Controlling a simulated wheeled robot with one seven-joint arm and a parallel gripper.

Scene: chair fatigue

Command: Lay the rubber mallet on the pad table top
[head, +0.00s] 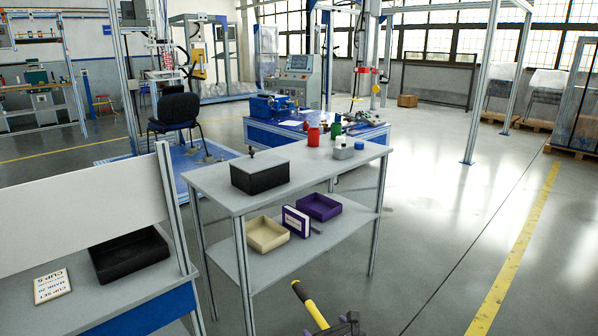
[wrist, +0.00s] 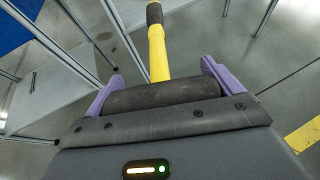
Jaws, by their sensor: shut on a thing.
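The rubber mallet has a yellow handle (head: 312,307) and a dark cylindrical head (wrist: 165,95). My gripper (wrist: 160,88) is shut on the head, with a purple finger at each end. The handle points away from the gripper and ends in a black grip (wrist: 154,14). In the head view my gripper (head: 345,326) is at the bottom edge, partly cut off, in front of a two-level grey table (head: 290,184). The mallet is held clear of this table. No label shows that it is the pad table.
The lower shelf holds a cream tray (head: 267,235) and a purple tray (head: 319,207). Open floor lies right.

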